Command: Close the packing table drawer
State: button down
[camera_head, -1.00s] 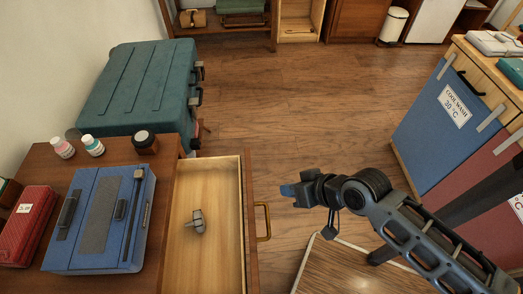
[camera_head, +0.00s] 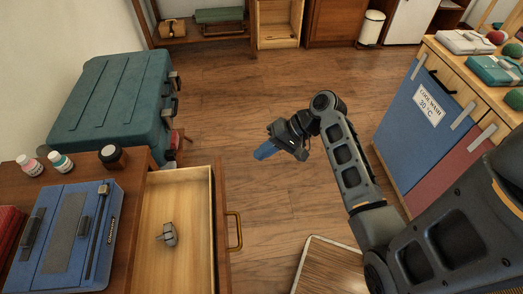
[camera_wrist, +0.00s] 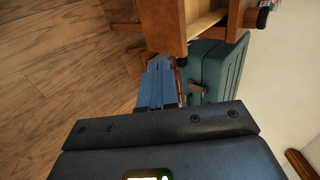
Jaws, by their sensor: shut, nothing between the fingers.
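The packing table drawer (camera_head: 148,231) is pulled open at the lower left in the head view, with a brass handle (camera_head: 236,230) on its wooden front. A small grey object (camera_head: 168,235) lies inside it. The packing table (camera_head: 128,196) stands left of the drawer. My gripper (camera_head: 260,154), with blue fingers, is shut and empty. It hangs above the floor, right of and beyond the drawer front, apart from it. In the wrist view, the blue fingers (camera_wrist: 156,87) point toward the drawer's wooden corner (camera_wrist: 165,22) and the teal case.
A teal case (camera_head: 112,100) stands behind the table. A blue box (camera_head: 68,235) and several small bottles are on the tabletop. Laundry bins (camera_head: 425,115) stand at the right. A low wooden board (camera_head: 325,268) is at the lower middle. The central floor is clear.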

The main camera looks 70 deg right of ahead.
jog(key=w+a+f, duration=0.4)
jog(key=w+f, duration=0.1)
jog(key=w, duration=0.3)
jog(key=shift+a+p, duration=0.35)
jog(key=shift+a, duration=0.05)
jog(key=shift+w, duration=0.1)
jog(key=w+a, duration=0.4)
jog(key=w, duration=0.3)
jog(key=w+a, duration=0.5)
jog(key=w, duration=0.3)
jog(key=shift+w, duration=0.2)
jog(key=shift+s+d+r, duration=0.1)
jog(key=shift+r, duration=0.05)
